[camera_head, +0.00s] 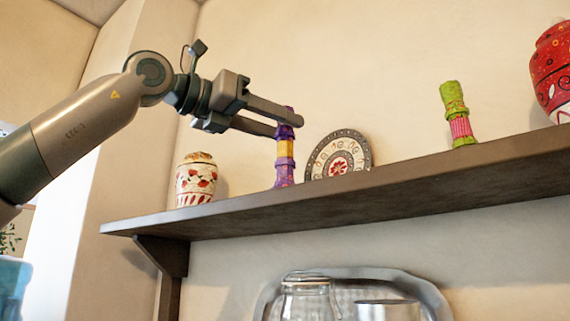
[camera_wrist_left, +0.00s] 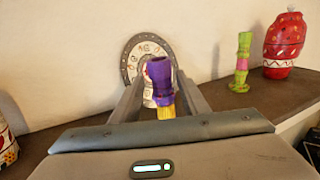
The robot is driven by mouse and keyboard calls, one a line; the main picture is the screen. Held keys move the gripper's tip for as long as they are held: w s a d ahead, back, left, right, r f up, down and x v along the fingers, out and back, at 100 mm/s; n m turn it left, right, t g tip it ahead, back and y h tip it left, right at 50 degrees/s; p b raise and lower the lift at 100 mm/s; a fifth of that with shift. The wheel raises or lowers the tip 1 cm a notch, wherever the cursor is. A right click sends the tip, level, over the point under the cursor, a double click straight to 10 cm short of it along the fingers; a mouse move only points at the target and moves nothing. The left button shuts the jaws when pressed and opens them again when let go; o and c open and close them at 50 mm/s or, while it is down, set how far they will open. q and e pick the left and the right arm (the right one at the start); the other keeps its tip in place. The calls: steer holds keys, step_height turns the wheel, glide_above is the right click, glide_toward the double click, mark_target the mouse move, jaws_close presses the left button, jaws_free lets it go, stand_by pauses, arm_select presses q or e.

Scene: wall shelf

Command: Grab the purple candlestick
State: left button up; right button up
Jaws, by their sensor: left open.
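The purple candlestick (camera_head: 285,165), purple with a yellow band, stands upright on the wall shelf (camera_head: 330,197). My left gripper (camera_head: 288,127) is open, with its fingers around the upper part of the candlestick, one finger on each side. In the left wrist view the candlestick's purple top (camera_wrist_left: 160,80) shows between the two fingers (camera_wrist_left: 158,92). I cannot tell whether either finger touches it. The candlestick's lower part is hidden in the wrist view by the gripper body. My right gripper is not in view.
A decorated plate (camera_head: 338,155) stands close behind and right of the candlestick. A patterned jar (camera_head: 195,180) is to its left. A green and pink candlestick (camera_head: 457,115) and a red vase (camera_head: 552,70) stand farther right. A tray and glass jar (camera_head: 305,300) are below the shelf.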

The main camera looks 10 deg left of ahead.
arm_select(q)
steer(key=shift+w+d, duration=0.1)
steer(key=shift+w+d+p, duration=0.45)
steer(key=shift+d+p, duration=0.05)
steer(key=shift+p, duration=0.2)
steer(key=x, duration=0.1)
steer(key=p+x, duration=0.2)
steer(key=shift+w+d+f, duration=0.2)
steer(key=shift+d+f, duration=0.05)
steer(key=shift+d, duration=0.05)
steer(key=shift+a, duration=0.1)
jaws_close()
